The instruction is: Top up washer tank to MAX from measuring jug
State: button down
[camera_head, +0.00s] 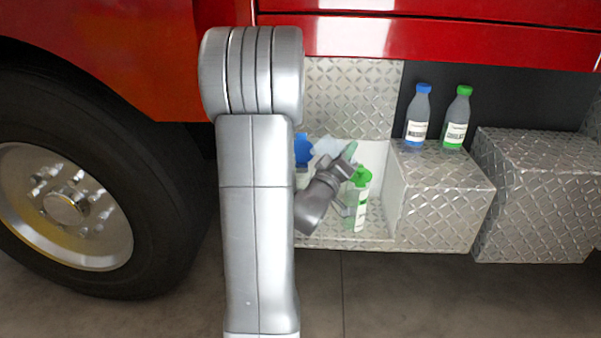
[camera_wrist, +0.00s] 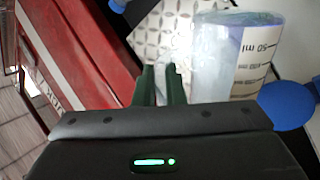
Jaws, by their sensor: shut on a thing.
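The measuring jug (camera_wrist: 226,60) is a clear cylinder with a white scale strip marked in ml, seen tilted in the wrist view. Its pale shape (camera_head: 327,147) also shows in the head view, inside the open compartment. My gripper (camera_wrist: 163,78) has dark green fingers close together beside the jug, shut on it, apparently at its handle; the grip itself is hard to see. In the head view my gripper (camera_head: 350,151) is in the compartment's upper part. A blue part (camera_head: 303,149) is left of the jug, partly hidden by my arm. I cannot identify the washer tank or its MAX mark.
A blue-capped bottle (camera_head: 417,118) and another green-capped bottle (camera_head: 457,118) stand on the tread-plate step (camera_head: 440,180). A large wheel (camera_head: 70,205) is at left.

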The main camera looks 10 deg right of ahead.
jog(key=shift+m, duration=0.3)
jog(key=shift+d+f+m+b, duration=0.1)
jog(key=shift+m+b, duration=0.2)
jog(key=shift+d+f+m+g+b, duration=0.25)
jog(key=shift+f+m+g+b, duration=0.35)
jog(key=shift+f+m+b, duration=0.3)
jog(key=shift+s+d+m, duration=0.2)
jog(key=shift+d+m, duration=0.1)
jog(key=shift+m, duration=0.3)
jog(key=shift+s+d+r+m+g+y+p, duration=0.15)
jog(key=shift+d+m+g, duration=0.3)
jog(key=shift+m, duration=0.7)
jog(key=shift+s+d+r+m+g+y+p, duration=0.15)
jog(key=shift+s+d+m+g, duration=0.25)
jog(key=shift+m, duration=0.7)
jog(key=shift+s+d+r+m+g+y+p, duration=0.15)
jog(key=shift+d+m+g, duration=0.35)
jog(key=shift+m, duration=0.65)
jog(key=shift+w+d, duration=0.1)
